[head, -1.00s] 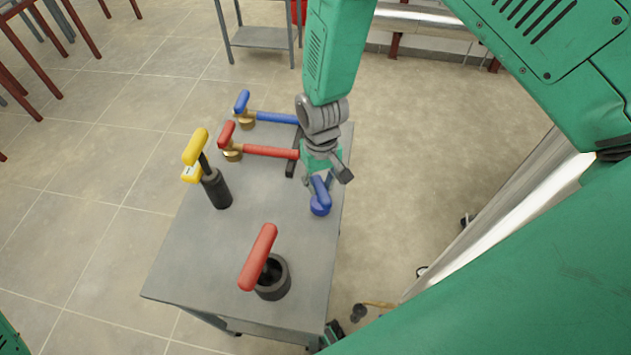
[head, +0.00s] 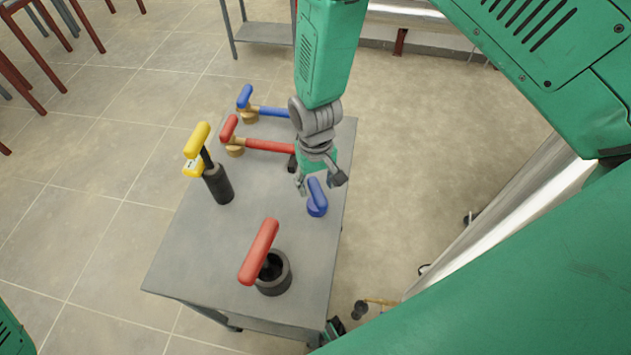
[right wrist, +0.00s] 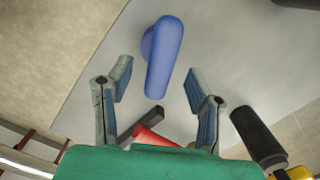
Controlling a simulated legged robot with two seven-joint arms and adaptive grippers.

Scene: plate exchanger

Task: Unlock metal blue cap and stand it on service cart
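The blue cap (head: 317,198) with its bar handle stands on the grey service cart (head: 190,262), near the cart's right edge. In the right wrist view the blue cap (right wrist: 163,60) shows just beyond my fingers, with its handle pointing towards the gap between them. My right gripper (head: 319,183) is above the cart, just behind the cap in the head view. Its fingers (right wrist: 159,90) are spread wide in the right wrist view, with nothing held between them. My left gripper is not in view.
On the cart stand a red-handled dark cup (head: 272,275), a yellow-handled dark cylinder (head: 218,184), a red-handled valve tool (head: 265,146) and a blue-handled one (head: 270,111). A large metal pipe (head: 520,230) lies to the right. The cart's front left is clear.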

